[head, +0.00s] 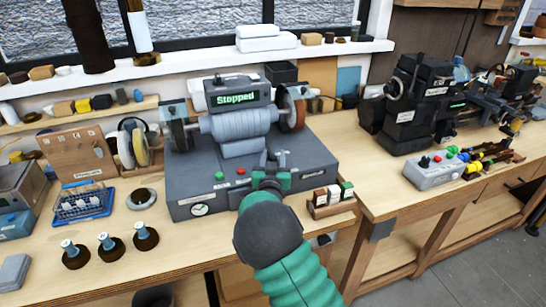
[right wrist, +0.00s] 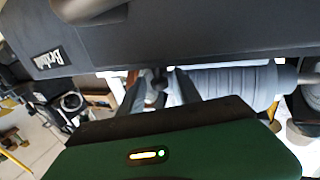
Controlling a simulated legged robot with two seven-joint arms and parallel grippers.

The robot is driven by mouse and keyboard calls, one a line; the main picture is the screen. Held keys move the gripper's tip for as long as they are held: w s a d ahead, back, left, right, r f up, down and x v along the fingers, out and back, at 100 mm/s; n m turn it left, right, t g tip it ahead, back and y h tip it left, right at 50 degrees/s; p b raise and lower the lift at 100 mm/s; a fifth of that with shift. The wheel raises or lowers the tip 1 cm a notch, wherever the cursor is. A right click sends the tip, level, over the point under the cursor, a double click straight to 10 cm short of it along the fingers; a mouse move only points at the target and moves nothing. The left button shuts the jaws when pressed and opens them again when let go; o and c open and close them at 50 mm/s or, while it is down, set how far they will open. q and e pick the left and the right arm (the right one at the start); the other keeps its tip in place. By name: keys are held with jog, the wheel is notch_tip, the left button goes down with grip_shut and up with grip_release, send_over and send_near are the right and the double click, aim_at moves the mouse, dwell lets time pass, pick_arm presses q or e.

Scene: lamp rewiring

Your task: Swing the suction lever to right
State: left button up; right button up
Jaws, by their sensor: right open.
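The grey polishing machine (head: 225,165) stands on the bench, and its display reads "Stopped". My right gripper (head: 270,163) reaches up to the front of its dark base, right of the red and green buttons. In the right wrist view its two fingers (right wrist: 158,92) stand apart. A small dark knob (right wrist: 158,76) shows between the fingertips; it may be the suction lever's end. I cannot tell whether the fingers touch it. The lever is otherwise hidden behind my gripper in the head view. My left gripper is not in view.
A small rack (head: 330,198) stands just right of my right gripper. A round dial (head: 200,210) is on the base's front left. Several dark pots (head: 110,248) and a blue tray (head: 83,204) stand left. A dark lathe-like machine (head: 420,105) is on the right bench.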

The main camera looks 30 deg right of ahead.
jog(key=shift+w+d+f, duration=0.15)
jog(key=shift+d, duration=0.05)
jog(key=shift+a, duration=0.2)
jog(key=c, duration=0.5)
grip_shut()
dwell(0.6)
